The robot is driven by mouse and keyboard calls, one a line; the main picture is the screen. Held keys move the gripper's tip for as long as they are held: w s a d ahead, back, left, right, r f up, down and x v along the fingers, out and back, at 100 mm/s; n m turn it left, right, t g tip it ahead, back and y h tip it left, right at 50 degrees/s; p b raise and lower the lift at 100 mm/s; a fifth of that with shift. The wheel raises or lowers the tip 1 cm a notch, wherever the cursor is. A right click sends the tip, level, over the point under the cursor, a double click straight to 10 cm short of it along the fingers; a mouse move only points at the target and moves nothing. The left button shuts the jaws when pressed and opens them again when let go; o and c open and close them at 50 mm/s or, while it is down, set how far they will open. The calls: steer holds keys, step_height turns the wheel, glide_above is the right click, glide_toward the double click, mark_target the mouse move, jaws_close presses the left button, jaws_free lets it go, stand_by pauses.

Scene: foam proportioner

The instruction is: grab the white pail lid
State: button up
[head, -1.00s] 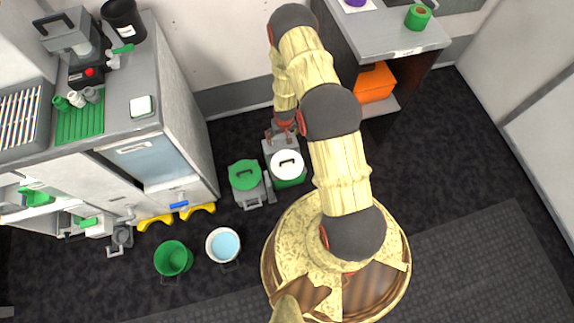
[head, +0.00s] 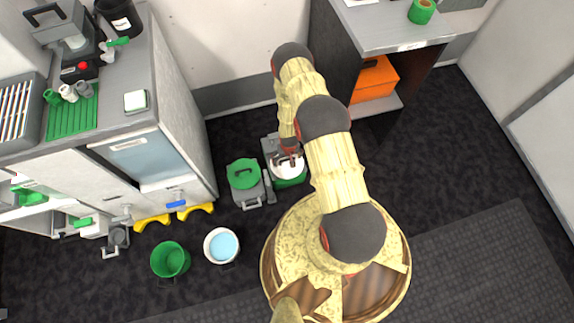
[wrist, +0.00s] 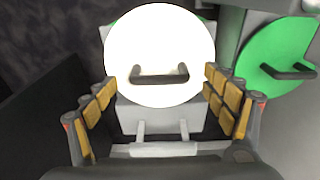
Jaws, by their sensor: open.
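The white pail lid (head: 284,172) lies on a green pail (head: 290,183) on the floor, left of my base. In the wrist view the lid is a bright white disc (wrist: 158,40) with a dark bar handle (wrist: 160,76) across its lower part. My gripper (head: 289,158) is over the lid's upper part in the head view and hides some of it. In the wrist view my gripper (wrist: 158,80) is open, its padded fingers on either side of the handle with space between. I cannot tell the remaining height above the lid.
A green-lidded pail (head: 243,173) stands close to the left. A grey case (head: 270,147) is behind the white-lidded pail. An open green bucket (head: 170,259) and a white bucket (head: 221,245) stand farther left. A shelf unit with an orange box (head: 374,79) is behind.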

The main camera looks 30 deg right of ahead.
steer(key=shift+w+f, duration=0.15)
steer(key=shift+f, duration=0.65)
steer(key=shift+r, duration=0.1)
steer(key=shift+c, duration=0.5)
steer(key=c, duration=1.1)
steer(key=shift+c, duration=0.9)
